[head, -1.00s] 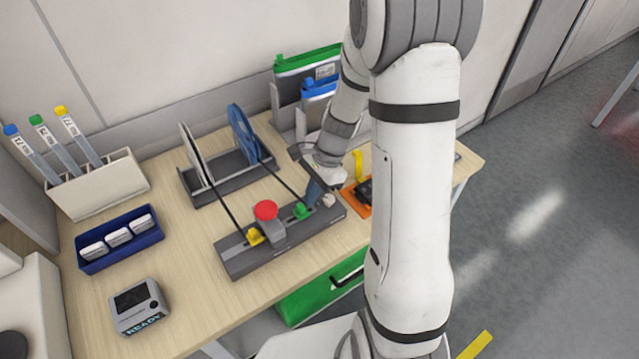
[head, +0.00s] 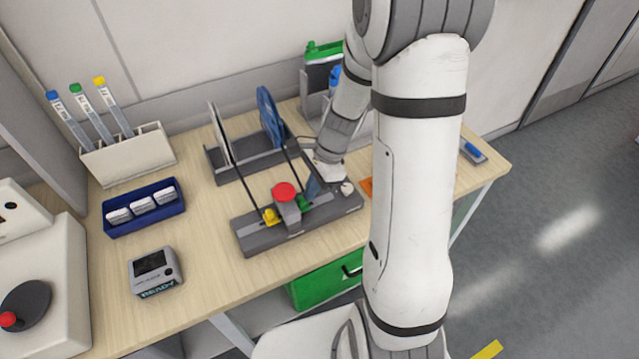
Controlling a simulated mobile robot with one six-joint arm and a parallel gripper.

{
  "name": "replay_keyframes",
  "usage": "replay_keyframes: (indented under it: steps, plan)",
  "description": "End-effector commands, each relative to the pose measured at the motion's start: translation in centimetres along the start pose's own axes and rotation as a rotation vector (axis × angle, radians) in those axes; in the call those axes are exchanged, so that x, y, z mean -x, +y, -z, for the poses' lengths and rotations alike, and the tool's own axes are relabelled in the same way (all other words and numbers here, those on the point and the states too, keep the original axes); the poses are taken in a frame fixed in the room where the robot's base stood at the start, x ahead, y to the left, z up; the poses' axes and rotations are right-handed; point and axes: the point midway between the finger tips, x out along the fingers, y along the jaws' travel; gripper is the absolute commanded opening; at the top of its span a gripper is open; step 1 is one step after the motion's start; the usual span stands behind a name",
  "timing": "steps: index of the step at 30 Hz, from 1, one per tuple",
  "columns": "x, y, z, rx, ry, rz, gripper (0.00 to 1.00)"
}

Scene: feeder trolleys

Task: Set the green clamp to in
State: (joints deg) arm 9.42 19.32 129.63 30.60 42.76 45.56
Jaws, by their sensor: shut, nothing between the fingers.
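The green clamp (head: 304,202) sits on the grey feeder bar (head: 262,241), just right of the grey block with the red knob (head: 284,191). A yellow clamp (head: 271,216) is on the same bar, left of that block. My gripper (head: 314,188) is shut and empty, pointing down right beside the green clamp. Its tips partly cover the clamp's right side, and I cannot tell whether they touch it. The clamp's exact setting is too small to read.
A rack with a white and a blue reel (head: 270,118) stands behind the bar. A blue tray (head: 145,227), a tube holder (head: 128,162) and a READY display box (head: 155,272) are at left. A green drawer (head: 325,284) is below the tabletop.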

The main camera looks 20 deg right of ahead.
Motion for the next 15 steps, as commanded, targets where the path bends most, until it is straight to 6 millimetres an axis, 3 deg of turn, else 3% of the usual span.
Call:
replay_keyframes:
  steps: [15]
  plan:
    - [0.98, 0.04, -0.12, -0.013, -0.011, 0.003, 0.0]
